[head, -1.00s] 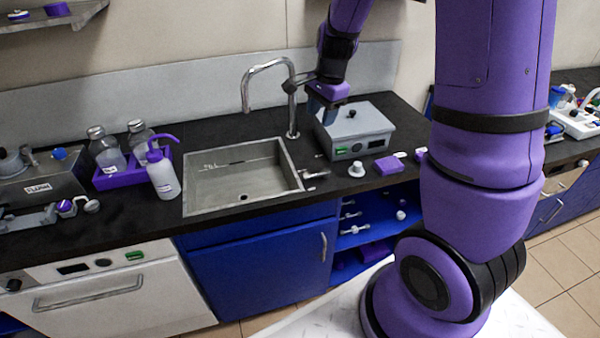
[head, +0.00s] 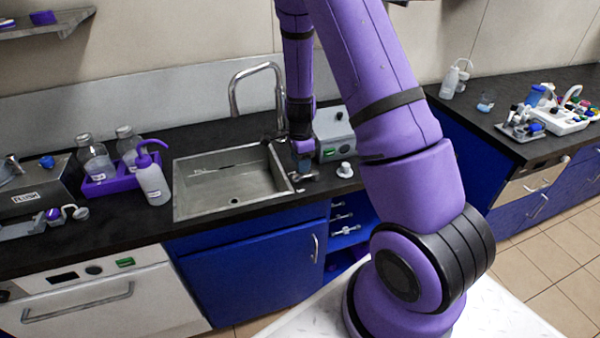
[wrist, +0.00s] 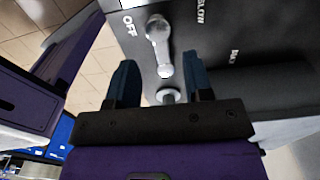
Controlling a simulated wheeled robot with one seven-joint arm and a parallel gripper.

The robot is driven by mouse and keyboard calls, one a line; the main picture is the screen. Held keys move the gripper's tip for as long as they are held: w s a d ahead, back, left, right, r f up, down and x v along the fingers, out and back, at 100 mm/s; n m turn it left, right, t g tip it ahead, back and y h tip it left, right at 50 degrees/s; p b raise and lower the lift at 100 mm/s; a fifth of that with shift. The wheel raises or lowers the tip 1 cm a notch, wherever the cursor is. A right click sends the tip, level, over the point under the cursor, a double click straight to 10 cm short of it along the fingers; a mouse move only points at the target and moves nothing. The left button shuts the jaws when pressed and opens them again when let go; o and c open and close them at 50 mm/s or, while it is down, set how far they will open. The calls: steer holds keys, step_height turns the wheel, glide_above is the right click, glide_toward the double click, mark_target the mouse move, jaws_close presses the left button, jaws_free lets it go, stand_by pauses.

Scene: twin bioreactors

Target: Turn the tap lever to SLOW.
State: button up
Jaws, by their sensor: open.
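The tap lever (wrist: 160,45) is a pale metal handle with a rounded end, seen in the wrist view on a dark counter top. Its rounded end lies beside the printed word OFF (wrist: 130,22). The word SLOW (wrist: 200,12) is printed to the right, and a third label (wrist: 235,57) is hard to read. My gripper (wrist: 160,82) is open, with a finger on each side of the lever's near part; contact cannot be told. In the head view my gripper (head: 303,150) is low over the counter at the sink's right edge, by the metal tap fitting (head: 303,177).
The sink (head: 225,185) with its tall curved spout (head: 234,85) is left of my gripper. A grey box (head: 335,135) stands close behind and right. A small white knobbed piece (head: 345,170) sits on the counter nearby. A squeeze bottle (head: 152,180) is left of the sink.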

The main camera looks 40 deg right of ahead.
mark_target(301, 175)
steer(key=shift+f, duration=2.45)
jaws_close()
